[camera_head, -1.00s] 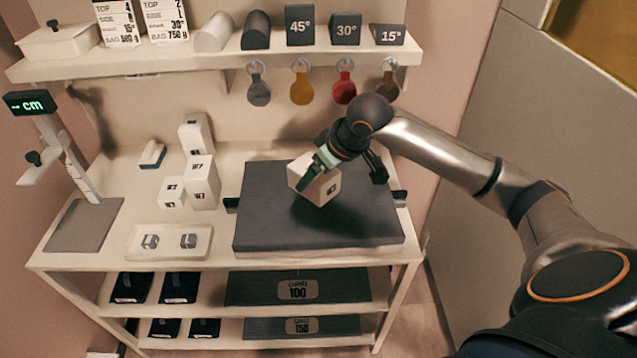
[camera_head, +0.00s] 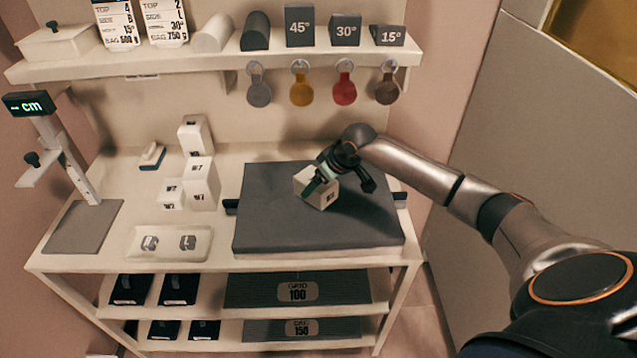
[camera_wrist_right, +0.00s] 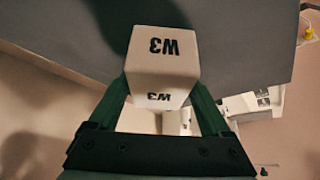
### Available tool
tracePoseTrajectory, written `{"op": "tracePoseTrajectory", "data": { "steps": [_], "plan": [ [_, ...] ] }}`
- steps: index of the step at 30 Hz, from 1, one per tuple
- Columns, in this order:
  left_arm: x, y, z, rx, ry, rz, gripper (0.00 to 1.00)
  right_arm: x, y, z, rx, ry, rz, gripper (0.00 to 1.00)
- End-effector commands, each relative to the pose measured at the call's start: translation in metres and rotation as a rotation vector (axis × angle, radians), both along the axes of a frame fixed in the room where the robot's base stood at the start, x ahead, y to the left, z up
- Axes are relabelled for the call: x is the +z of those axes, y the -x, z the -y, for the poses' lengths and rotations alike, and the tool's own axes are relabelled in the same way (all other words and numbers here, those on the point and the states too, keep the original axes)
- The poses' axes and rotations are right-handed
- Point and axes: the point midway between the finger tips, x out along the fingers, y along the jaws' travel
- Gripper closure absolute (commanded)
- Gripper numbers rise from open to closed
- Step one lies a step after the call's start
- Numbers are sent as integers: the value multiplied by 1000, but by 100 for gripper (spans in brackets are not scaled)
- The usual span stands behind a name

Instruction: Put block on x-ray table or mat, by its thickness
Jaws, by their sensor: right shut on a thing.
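A white block (camera_head: 316,188) marked W3 is between the fingers of my right gripper (camera_head: 322,182), over the dark grey x-ray table pad (camera_head: 275,228). In the right wrist view the block (camera_wrist_right: 162,58) sits between the green fingers of my right gripper (camera_wrist_right: 165,95), with two W3 labels showing. It looks at or close above the pad; I cannot tell whether it touches. I cannot tell which surface is the mat. My left gripper is not in view.
White blocks marked W7 (camera_head: 201,184) stand left of the pad. A tray (camera_head: 168,256) with two small metal pieces lies in front of them. A height gauge (camera_head: 62,160) with a cm display stands at left. Coloured tags (camera_head: 300,92) hang from the shelf above.

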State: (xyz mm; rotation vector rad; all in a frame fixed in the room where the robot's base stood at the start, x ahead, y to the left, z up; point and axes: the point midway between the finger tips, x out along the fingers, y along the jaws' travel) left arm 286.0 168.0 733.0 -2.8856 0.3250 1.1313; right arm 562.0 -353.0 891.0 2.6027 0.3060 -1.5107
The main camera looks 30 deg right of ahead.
Motion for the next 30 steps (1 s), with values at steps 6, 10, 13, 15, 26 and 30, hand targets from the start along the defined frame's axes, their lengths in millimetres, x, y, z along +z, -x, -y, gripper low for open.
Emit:
{"op": "tracePoseTrajectory", "data": {
  "steps": [6,10,13,15,26,30],
  "plan": [
    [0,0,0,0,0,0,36,2,-1,0,0,-1,6,100],
    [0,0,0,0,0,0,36,-2,0,0,0,0,2,17],
    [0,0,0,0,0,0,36,-2,0,0,0,0,2,5],
    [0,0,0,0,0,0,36,-2,0,0,0,0,2,0],
    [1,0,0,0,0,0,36,7,3,2,-1,1,3,0],
    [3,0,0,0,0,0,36,27,14,4,1,2,4,0]
  ]
}}
